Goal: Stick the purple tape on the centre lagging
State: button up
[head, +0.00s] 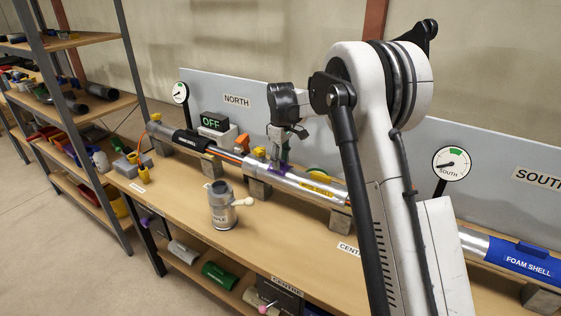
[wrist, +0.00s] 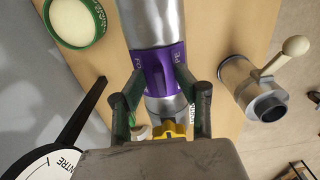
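The silver centre lagging (head: 300,182) wraps the pipe in the middle of the bench and carries a yellow label. It runs up from the tape in the wrist view (wrist: 155,22). The purple tape (wrist: 157,60) sits across the lagging near its end, label partly hidden; a little purple (head: 280,167) shows below my gripper (head: 284,158) in the head view. In the wrist view my gripper (wrist: 158,78) has one finger on each side of the tape's raised middle and appears closed on it. The exact finger contact is hard to see.
A yellow valve knob (wrist: 172,131) is close to my fingers. A grey canister with a pale handle (head: 222,206) stands on the bench in front. A green-rimmed roll (wrist: 75,20) lies behind the pipe. The centre gauge (wrist: 45,165) is near my gripper. A backboard (head: 228,88) stands behind.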

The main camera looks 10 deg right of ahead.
aim_at(281, 160)
jog(key=shift+r, duration=0.1)
notch_tip(281, 160, up, 12)
dwell(0.5)
